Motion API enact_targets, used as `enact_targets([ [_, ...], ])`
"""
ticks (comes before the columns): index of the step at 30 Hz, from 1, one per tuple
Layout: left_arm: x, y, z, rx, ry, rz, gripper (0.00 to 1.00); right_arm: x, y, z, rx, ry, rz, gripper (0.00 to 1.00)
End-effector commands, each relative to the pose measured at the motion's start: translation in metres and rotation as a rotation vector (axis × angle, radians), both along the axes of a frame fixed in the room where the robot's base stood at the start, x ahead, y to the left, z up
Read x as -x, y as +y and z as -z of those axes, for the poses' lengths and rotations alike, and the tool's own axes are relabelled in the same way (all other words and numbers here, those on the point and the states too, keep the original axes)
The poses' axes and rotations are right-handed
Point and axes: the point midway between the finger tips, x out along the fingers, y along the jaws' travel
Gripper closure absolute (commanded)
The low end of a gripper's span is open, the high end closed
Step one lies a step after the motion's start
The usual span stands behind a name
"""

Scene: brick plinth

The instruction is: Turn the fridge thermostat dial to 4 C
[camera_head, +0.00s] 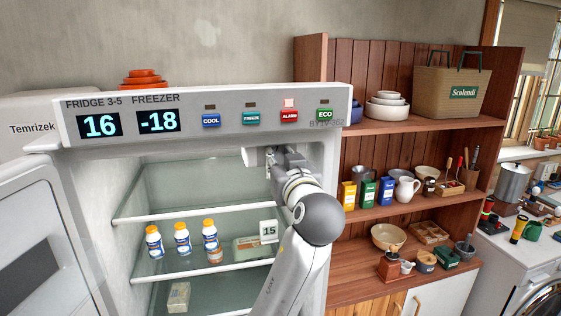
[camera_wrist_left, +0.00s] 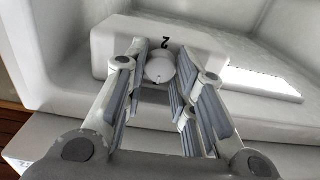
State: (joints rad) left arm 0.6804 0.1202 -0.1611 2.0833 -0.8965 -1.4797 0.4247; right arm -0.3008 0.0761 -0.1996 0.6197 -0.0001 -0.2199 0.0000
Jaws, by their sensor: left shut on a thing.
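The fridge (camera_head: 128,178) stands open, with a panel (camera_head: 230,112) across its top reading FRIDGE 16 and FREEZER -18. In the left wrist view, the white round thermostat dial (camera_wrist_left: 160,68) sits on a white housing (camera_wrist_left: 115,42) with an upside-down 2 just beyond it. My left gripper (camera_head: 262,160) reaches up under the panel. In its wrist view, its fingers (camera_wrist_left: 164,72) stand on both sides of the dial, shut on it. The head view hides the dial behind the gripper. My right gripper is not in view.
Bottles (camera_head: 182,240), a box (camera_head: 250,248) and a tag reading 15 (camera_head: 269,231) are on the fridge shelves below my arm. The open fridge door (camera_head: 45,235) is at left. A loaded wooden shelf unit (camera_head: 400,150) stands close at right.

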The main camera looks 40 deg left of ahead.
Motion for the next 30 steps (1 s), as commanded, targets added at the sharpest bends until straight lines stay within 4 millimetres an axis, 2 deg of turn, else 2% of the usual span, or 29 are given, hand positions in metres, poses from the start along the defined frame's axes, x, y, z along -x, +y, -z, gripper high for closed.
enact_targets([
  [20,-0.0004,-0.0003,-0.0014,-0.082,0.092,0.000,0.99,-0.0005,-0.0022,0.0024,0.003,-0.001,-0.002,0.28],
  [21,-0.0004,-0.0003,-0.0015,-0.082,0.092,0.000,0.73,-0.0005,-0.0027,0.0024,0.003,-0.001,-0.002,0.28],
  [26,-0.0003,-0.0003,-0.0013,-0.081,0.091,0.000,0.53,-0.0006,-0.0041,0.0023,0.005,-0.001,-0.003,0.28],
  [30,-0.0003,-0.0003,-0.0009,-0.081,0.092,0.000,0.53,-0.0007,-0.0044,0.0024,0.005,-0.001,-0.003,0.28],
])
